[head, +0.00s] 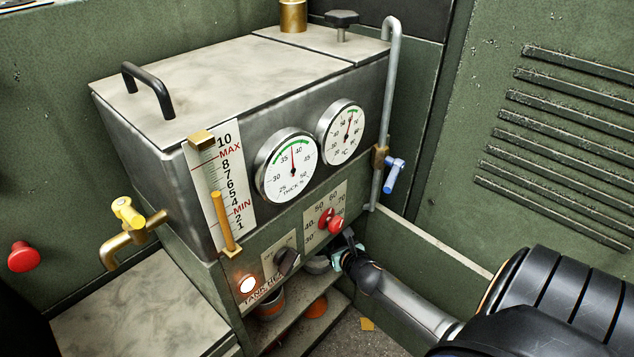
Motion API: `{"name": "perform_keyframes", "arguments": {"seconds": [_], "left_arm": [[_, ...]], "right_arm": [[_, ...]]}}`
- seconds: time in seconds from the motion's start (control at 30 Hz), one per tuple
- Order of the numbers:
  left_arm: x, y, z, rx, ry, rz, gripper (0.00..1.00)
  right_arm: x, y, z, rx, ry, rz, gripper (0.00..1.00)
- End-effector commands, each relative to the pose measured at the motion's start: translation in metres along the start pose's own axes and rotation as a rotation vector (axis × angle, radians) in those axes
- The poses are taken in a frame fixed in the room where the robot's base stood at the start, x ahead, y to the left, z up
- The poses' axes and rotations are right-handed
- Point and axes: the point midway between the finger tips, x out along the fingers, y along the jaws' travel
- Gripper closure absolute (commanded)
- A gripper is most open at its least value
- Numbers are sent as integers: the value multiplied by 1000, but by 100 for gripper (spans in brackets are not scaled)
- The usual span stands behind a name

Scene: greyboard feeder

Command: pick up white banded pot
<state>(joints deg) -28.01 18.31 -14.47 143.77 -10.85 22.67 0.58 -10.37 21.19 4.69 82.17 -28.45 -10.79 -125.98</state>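My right gripper (340,257) reaches in from the right, low beside the front of the metal tank. Its small fingers point left under the tank's lower panel, and I cannot tell whether they are open or shut. A pale grey round thing (318,264) shows just left of the fingers, partly hidden by the tank; I cannot tell whether it is the white banded pot or whether the fingers touch it. A pot with an orange band (270,303) stands on the shelf below the tank, its top hidden by the panel. My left gripper is not in view.
A brass tap (122,246) sticks out at left, a pipe with a blue lever (394,174) at right. An orange thing (316,306) lies on the low shelf (296,328). The overhanging panel limits room above the shelf.

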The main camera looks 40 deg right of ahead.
Motion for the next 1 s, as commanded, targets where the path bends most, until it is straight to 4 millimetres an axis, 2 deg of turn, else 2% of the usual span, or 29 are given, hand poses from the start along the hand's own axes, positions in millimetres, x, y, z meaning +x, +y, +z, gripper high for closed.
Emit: {"name": "perform_keyframes", "arguments": {"seconds": [0.2, 0.7, 1.0], "left_arm": [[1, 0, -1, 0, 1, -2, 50], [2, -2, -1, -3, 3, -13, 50], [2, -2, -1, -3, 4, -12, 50]], "right_arm": [[0, 0, 0, 0, 1, 0, 45], [0, 0, 0, 0, 1, 0, 100], [0, 0, 0, 0, 1, 0, 100]]}}
